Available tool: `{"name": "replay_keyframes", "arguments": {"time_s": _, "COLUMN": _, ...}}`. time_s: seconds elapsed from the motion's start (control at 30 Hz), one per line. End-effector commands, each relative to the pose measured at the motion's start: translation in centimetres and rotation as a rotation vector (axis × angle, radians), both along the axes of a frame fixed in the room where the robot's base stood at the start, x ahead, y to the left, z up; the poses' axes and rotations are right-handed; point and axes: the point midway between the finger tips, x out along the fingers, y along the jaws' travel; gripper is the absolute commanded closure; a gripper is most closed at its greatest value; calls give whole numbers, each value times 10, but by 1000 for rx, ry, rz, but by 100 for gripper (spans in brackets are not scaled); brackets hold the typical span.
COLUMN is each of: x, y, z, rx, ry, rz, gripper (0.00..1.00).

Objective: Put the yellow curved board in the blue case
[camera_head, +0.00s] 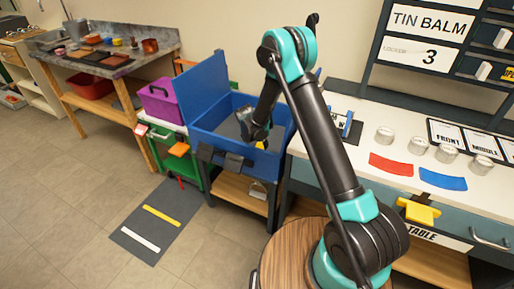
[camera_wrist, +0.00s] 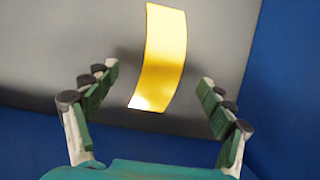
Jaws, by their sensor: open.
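The blue case (camera_head: 208,141) stands with its lid (camera_head: 203,88) raised, on a low stand left of the white table. My gripper (camera_head: 256,133) reaches down into the case in the head view. In the wrist view my gripper (camera_wrist: 158,78) is open, its two fingers wide apart. The yellow curved board (camera_wrist: 163,50) lies on the grey floor of the case (camera_wrist: 60,40), between and beyond the fingertips, with neither finger touching it. Blue case walls (camera_wrist: 285,90) show at the right and bottom.
A red curved board (camera_head: 391,165) and a blue curved board (camera_head: 443,180) lie on the white table (camera_head: 350,160) with several metal cans. A purple box (camera_head: 160,105) stands left of the case. A floor mat (camera_head: 150,222) with yellow and white strips lies in front.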

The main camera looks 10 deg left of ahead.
Motion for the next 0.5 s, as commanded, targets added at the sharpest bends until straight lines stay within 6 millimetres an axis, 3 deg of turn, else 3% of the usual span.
{"name": "replay_keyframes", "arguments": {"time_s": 0.2, "x": -16, "y": 5, "z": 40, "rx": 0, "ry": 0, "rz": -1, "gripper": 18}}
{"name": "replay_keyframes", "arguments": {"time_s": 0.5, "x": -27, "y": 10, "z": 68, "rx": 1, "ry": 0, "rz": 0, "gripper": 18}}
